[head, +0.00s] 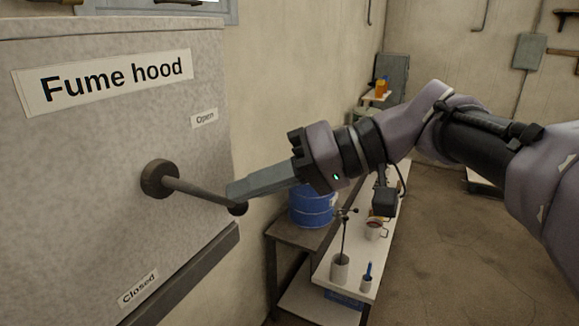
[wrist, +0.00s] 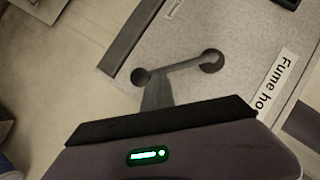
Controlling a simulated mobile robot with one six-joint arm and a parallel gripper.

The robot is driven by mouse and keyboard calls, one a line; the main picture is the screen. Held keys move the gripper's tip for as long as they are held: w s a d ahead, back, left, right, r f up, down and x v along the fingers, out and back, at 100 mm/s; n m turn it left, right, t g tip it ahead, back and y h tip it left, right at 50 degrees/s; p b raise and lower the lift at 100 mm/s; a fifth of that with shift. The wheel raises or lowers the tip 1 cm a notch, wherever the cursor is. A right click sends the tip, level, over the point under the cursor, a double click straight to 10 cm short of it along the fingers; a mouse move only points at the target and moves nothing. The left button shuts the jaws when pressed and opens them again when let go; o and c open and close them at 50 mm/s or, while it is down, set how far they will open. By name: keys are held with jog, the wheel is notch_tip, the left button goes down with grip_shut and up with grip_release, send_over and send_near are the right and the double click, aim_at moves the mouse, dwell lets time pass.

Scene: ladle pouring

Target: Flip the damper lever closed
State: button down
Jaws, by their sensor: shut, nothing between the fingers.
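The damper lever (head: 196,190) is a dark rod on a round hub (head: 160,179) on the fume hood panel (head: 70,220). It points right and slightly down, between the "Open" label (head: 204,119) above and the "Closed" label (head: 138,289) below. A dark round knob (head: 238,209) ends the lever. My gripper (head: 232,192) is shut and empty, with its tips at the knob's upper side. In the wrist view the lever (wrist: 180,69) also shows, with my gripper (wrist: 156,88) beside its knob (wrist: 141,77). I cannot tell whether they touch.
A dark ledge (head: 185,275) runs along the hood's lower edge. Behind, a blue drum (head: 312,206) stands on a small table. A white bench (head: 352,262) holds cups and a stand. The floor (head: 450,250) at right is open.

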jog(key=s+a+f+m+g+y+b, duration=0.2)
jog(key=s+f+m+y+b, duration=0.2)
jog(key=b, duration=0.7)
jog(key=shift+s+a+f+m+g+y, duration=0.2)
jog(key=shift+s+f+m+g+y, duration=0.25)
jog(key=shift+s+m, duration=0.65)
jog(key=shift+w+f+m, duration=0.1)
jog(key=shift+w+m, duration=0.15)
jog(key=shift+m, duration=0.05)
